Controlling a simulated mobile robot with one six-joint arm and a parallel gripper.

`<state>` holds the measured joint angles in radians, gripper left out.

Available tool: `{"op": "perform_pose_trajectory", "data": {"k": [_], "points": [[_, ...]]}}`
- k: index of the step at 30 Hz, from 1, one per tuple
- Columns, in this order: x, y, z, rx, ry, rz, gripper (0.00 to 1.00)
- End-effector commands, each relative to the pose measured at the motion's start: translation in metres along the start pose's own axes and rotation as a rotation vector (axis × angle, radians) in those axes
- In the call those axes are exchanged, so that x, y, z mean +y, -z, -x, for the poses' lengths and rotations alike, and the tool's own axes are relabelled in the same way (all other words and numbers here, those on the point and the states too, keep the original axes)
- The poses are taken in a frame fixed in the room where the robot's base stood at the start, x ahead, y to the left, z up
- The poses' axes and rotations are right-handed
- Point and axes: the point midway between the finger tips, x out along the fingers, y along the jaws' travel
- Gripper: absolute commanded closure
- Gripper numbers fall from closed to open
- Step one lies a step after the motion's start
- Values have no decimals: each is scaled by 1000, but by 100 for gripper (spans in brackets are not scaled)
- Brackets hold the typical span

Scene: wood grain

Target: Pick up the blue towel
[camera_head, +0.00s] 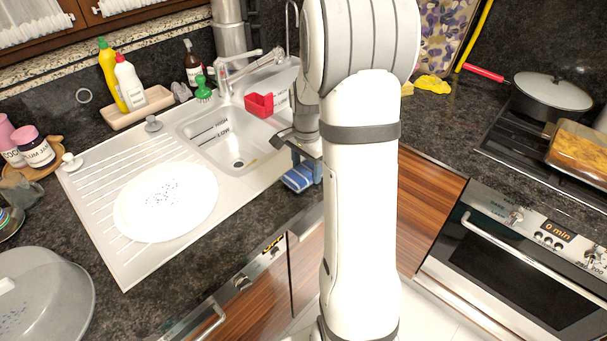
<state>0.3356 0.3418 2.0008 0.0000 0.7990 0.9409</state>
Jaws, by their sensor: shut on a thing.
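The blue towel (298,179), with pale stripes, is at the front right edge of the sink, just left of my upright white arm. My gripper (303,160) points down directly above it and is shut on its upper part. The right side of the gripper and part of the towel are hidden behind my arm. I cannot tell whether the towel still touches the counter edge.
The steel sink (228,137) has a red caddy (259,105) and a tap. A white plate (166,200) lies on the drainboard. A grey lid (42,295) is at front left. The oven (510,265) and a lidded pan (553,92) are right.

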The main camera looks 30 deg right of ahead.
Motion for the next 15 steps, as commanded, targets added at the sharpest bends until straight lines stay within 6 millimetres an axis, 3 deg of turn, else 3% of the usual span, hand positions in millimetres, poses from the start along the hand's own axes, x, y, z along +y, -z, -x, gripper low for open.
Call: {"op": "perform_pose_trajectory", "data": {"k": [6,15], "points": [[0,0,0,0,0,0,63],[0,1,6,2,3,-1,64]]}}
